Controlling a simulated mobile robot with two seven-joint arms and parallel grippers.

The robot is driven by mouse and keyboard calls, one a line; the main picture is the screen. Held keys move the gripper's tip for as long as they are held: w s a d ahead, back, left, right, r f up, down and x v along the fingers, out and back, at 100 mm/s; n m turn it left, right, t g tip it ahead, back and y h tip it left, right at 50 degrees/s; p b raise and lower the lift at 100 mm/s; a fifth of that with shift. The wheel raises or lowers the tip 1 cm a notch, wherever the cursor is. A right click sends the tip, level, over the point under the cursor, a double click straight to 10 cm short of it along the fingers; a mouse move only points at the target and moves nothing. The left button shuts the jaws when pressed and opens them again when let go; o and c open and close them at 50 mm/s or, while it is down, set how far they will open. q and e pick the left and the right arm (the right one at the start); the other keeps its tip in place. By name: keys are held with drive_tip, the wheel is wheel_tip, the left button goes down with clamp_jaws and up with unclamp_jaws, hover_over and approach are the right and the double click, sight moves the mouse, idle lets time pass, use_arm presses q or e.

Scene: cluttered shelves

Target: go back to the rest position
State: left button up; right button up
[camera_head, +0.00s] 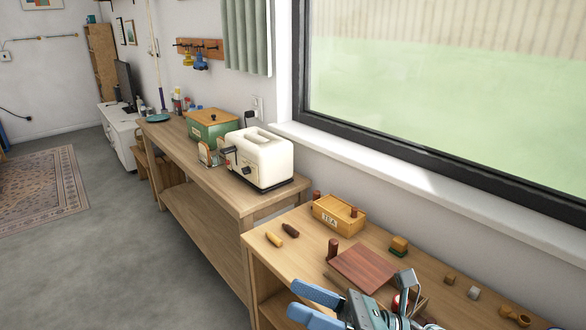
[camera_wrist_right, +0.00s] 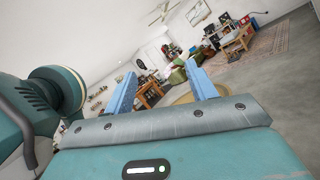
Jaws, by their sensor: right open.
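My right gripper (camera_head: 317,306) shows at the bottom of the head view, with two blue fingers spread apart and nothing between them. It is in front of the near shelf's edge, at the lower middle of the picture. In the right wrist view the same gripper (camera_wrist_right: 165,88) is open, its blue fingers apart with only the distant room between them. My left gripper does not show in either view.
The near wooden shelf (camera_head: 290,262) carries a tea box (camera_head: 335,216), a red-brown board (camera_head: 363,268) and several small pieces. The shelf beyond holds a cream toaster (camera_head: 262,160) and a green box (camera_head: 210,126).

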drive_tip(key=w+d+f+m+t+h, duration=0.1)
drive_tip(key=d+f+m+t+h, duration=0.45)
drive_tip(key=m, duration=0.95)
drive_tip(key=w+d+f+m+t+h, duration=0.1)
drive_tip(key=d+f+m+t+h, duration=0.2)
drive_tip(key=f+m+t+h, duration=0.8)
drive_tip(key=s+d+f+m+g+h+p, duration=0.1)
drive_tip(key=s+d+f+m+g, duration=0.2)
drive_tip(key=s+f+m+g, duration=0.7)
drive_tip(key=m+g, duration=0.1)
drive_tip(key=m, duration=0.6)
drive_tip(key=shift+d+f, duration=0.3)
